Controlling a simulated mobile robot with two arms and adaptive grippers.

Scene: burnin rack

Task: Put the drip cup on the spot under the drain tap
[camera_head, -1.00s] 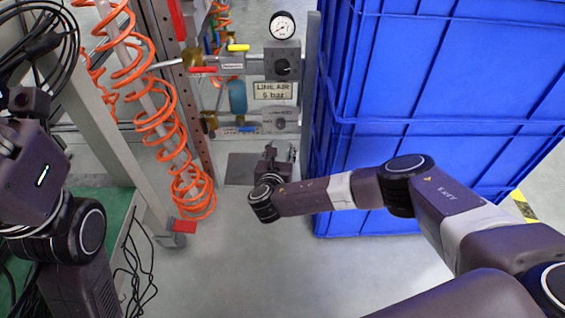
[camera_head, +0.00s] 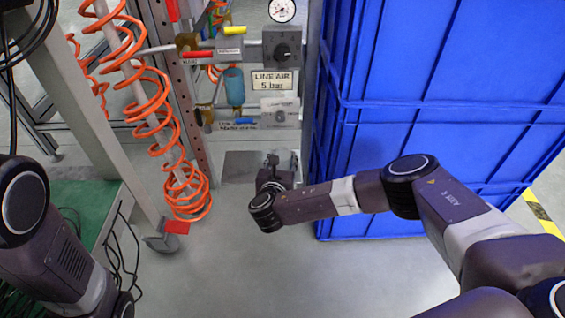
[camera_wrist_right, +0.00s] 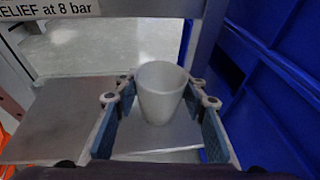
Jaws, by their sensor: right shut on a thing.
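The drip cup (camera_wrist_right: 162,92) is a white, tapered cup, open side up, between the fingers of my right gripper (camera_wrist_right: 160,103) in the right wrist view. The gripper is shut on it. In the head view the right gripper (camera_head: 283,163) is low at the rack, beside a flat grey plate (camera_head: 240,167); the cup is hard to make out there. The plate also shows in the wrist view (camera_wrist_right: 65,120), left of and behind the cup. I cannot tell whether the cup touches it. The drain tap cannot be picked out surely. My left gripper is out of view.
Above the plate are air-line valves with a blue handle (camera_head: 244,121) and a blue filter bowl (camera_head: 234,86). A blue crate stack (camera_head: 420,130) stands close right of the gripper. An orange coiled hose (camera_head: 160,120) hangs to the left. The front floor is clear.

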